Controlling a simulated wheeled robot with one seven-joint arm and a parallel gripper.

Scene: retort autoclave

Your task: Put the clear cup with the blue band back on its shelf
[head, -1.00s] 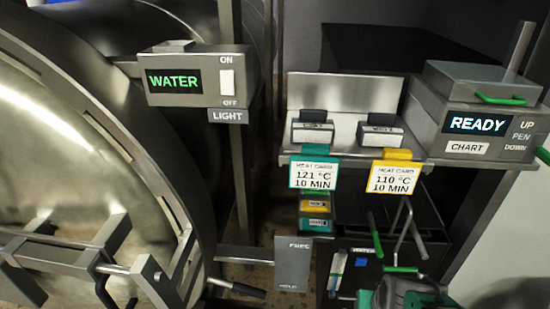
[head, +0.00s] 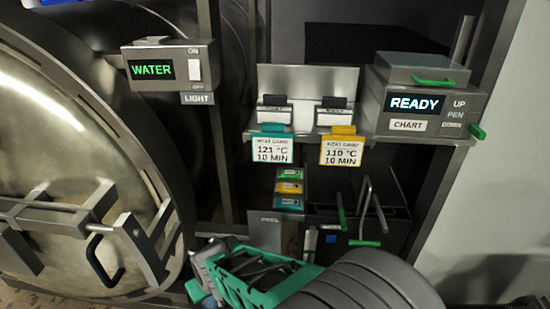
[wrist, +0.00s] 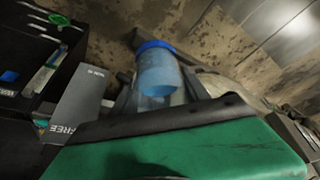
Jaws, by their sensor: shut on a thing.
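The clear cup with the blue band (wrist: 158,78) is held between the fingers of my gripper (wrist: 160,90) in the wrist view. Its blue band is at the upper end and the body looks pale blue and see-through. In the head view my gripper (head: 204,278) is at the bottom, in front of the lower racks, with its green body and grey wrist to the right. Only a small bluish bit of the cup may show there at the bottom edge. I cannot tell which surface is the cup's shelf.
The round autoclave door (head: 70,170) with its black handle stands left. A FREE plate (wrist: 85,110) stands close beside my gripper. Dark bins lie lower right.

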